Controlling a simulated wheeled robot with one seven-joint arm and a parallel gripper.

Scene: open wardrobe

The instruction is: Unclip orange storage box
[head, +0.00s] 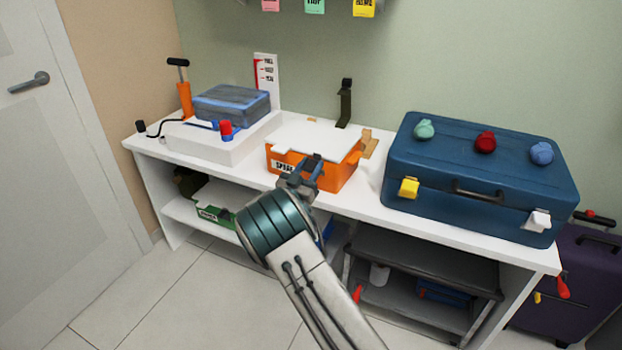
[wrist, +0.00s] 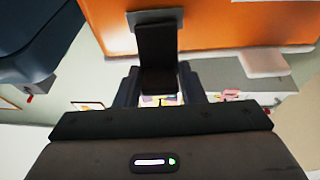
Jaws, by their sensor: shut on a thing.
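The orange storage box (head: 342,179) stands on the white bench, with a pale lid (head: 305,137) on top and a label on its front. My gripper (head: 308,172) is at the front of the box. In the wrist view the orange wall (wrist: 230,25) fills the top. A dark clip (wrist: 157,48) sticks out from a grey plate on that wall. The clip lies between my gripper's fingers (wrist: 159,85), which are shut on it. In the head view my gripper hides the clip and part of the box front.
A blue case (head: 440,185) with yellow and white latches stands close on the right. A blue-grey box (head: 232,107) on a white block is to the left. A dark upright strap (head: 345,103) stands behind. The floor (head: 190,290) in front is clear.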

